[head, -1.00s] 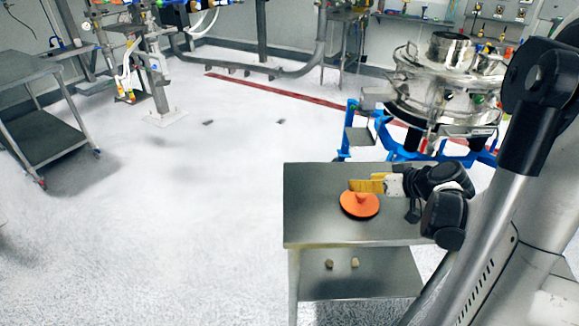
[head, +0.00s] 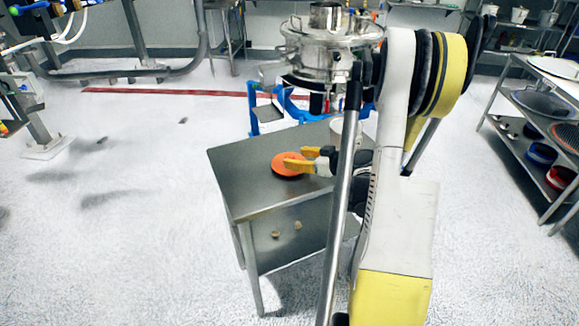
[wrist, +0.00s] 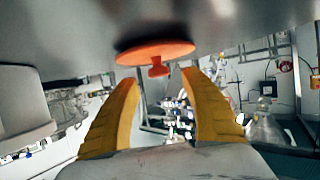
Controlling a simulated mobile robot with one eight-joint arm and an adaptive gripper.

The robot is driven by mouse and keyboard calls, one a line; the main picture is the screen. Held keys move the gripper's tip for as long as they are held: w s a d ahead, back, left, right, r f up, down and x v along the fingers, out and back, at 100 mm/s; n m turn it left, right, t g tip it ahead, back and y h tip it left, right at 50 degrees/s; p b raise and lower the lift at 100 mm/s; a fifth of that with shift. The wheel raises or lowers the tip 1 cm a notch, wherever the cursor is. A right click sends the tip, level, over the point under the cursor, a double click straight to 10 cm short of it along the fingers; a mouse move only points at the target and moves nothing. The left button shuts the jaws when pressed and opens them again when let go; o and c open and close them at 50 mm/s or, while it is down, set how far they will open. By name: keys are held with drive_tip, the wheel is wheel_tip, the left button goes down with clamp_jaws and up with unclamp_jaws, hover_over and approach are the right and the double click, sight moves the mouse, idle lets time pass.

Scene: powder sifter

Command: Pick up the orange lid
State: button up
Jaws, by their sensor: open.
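The orange lid (head: 287,166) lies on the metal table (head: 240,175), near the middle of its top. In the wrist view the orange lid (wrist: 155,52) is a flat disc with a small knob, seen ahead of the fingertips. My gripper (head: 296,157) is at the lid's right side in the head view, its yellow fingers reaching over the disc. In the wrist view my gripper (wrist: 162,82) is open, with the knob in line with the gap between the fingers. I cannot tell whether the fingers touch the lid.
A steel sifter (head: 325,45) on a blue frame stands behind the table. A white cup-like container (head: 368,128) is partly hidden behind my arm. Shelves with pans and sieves (head: 545,105) stand at the right. The floor at the left is open.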

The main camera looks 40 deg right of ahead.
sight(292, 157)
drive_tip(key=b+x, duration=0.1)
drive_tip(key=x, duration=0.3)
drive_tip(key=shift+f, duration=0.2)
drive_tip(key=c, duration=1.1)
drive_tip(key=shift+o, duration=0.2)
drive_tip(key=shift+r, duration=0.15)
